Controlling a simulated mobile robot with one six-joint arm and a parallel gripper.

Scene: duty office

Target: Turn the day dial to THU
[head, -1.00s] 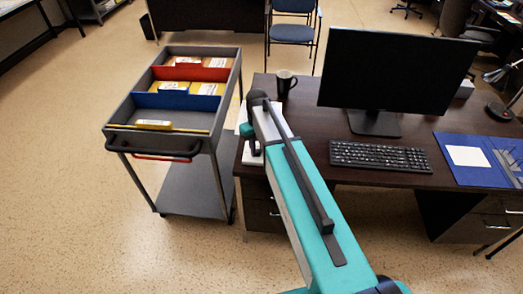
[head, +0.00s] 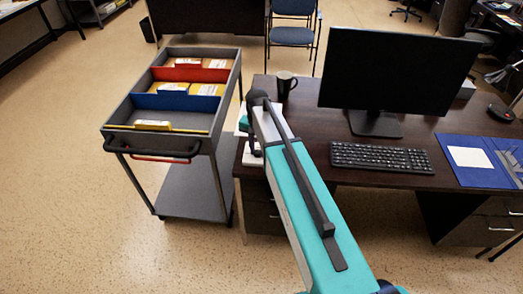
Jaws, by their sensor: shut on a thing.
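My gripper (head: 253,150) is at the left edge of the dark desk (head: 300,125), low beside the end of my teal arm. Only a small dark part of it shows, and my own arm and wrist cover most of it. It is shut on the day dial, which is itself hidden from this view. A small pale strip (head: 241,128) shows beside my wrist at the desk edge. The dial's lettering and the day it points to cannot be seen.
A grey trolley (head: 121,128) with files in divided sections stands close on the left. Open floor lies in front of the trolley.

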